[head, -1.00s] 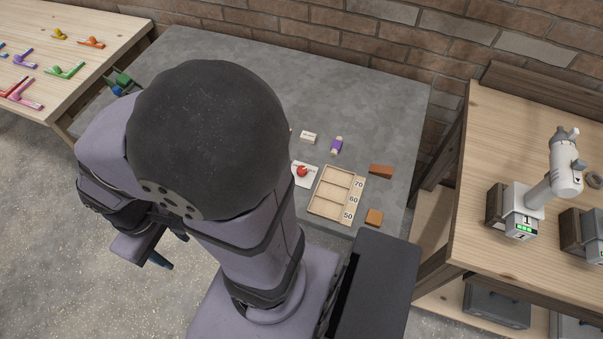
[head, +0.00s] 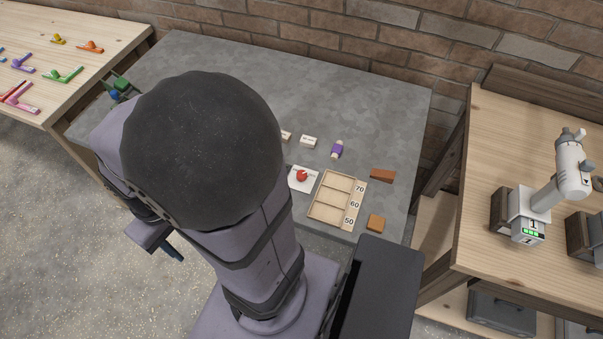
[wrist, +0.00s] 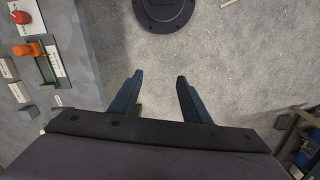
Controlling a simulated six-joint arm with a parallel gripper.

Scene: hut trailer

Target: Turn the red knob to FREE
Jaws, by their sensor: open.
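The red knob (head: 302,176) sits on a white plate (head: 296,187) on the grey table, left of the wooden tray. It also shows at the top left corner of the wrist view (wrist: 21,17). The lettering on the plate is too small to read, so I cannot tell its setting. My gripper (wrist: 158,80) is open and empty, its two dark blue fingers apart over the speckled floor. It is well away from the knob. In the head view my arm hides most of the gripper; one blue finger shows below the arm.
A wooden tray (head: 332,210) marked 70, 60, 50 lies right of the knob. White blocks (head: 308,141), a purple item (head: 337,149) and brown blocks (head: 382,175) are nearby.

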